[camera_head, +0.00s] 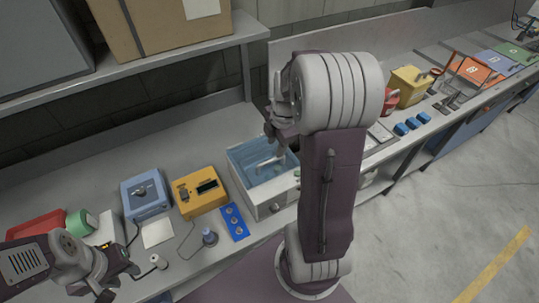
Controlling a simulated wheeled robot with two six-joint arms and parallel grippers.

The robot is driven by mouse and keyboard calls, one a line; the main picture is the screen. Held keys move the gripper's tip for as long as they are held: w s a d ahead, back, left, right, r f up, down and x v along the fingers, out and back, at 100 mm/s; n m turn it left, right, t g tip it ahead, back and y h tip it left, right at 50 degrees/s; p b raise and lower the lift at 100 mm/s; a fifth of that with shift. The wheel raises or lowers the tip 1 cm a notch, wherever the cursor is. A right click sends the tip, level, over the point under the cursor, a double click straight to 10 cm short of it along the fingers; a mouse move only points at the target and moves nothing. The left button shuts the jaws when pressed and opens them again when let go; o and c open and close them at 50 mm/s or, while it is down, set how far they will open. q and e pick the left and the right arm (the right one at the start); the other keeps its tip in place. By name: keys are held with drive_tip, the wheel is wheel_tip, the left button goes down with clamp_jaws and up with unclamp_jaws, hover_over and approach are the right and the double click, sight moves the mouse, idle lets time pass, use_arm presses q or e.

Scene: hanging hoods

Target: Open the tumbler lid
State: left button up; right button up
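I cannot clearly make out which object is the tumbler, and no lid can be told apart. A green cylindrical item (82,223) sits further left. My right gripper (274,128) is over the back of the blue-lined basin (236,184), partly hidden by my own arm.
A blue box (146,194), a yellow device (199,192) and a blue panel with round knobs (234,222) stand left of the basin. A red tray (36,228) is at far left. A yellow box (409,84) and small blue blocks (411,124) are right. A shelf holds a cardboard box (155,25).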

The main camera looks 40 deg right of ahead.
sight(272, 160)
drive_tip(key=f, duration=0.2)
drive_tip(key=w+f+p, duration=0.1)
drive_tip(key=f, duration=0.2)
drive_tip(key=w+f, duration=0.1)
drive_tip(key=f, duration=0.1)
drive_tip(key=shift+a+f, duration=0.15)
drive_tip(key=shift+f, duration=0.7)
clamp_jaws()
drive_tip(key=shift+w, duration=0.1)
idle(0.4)
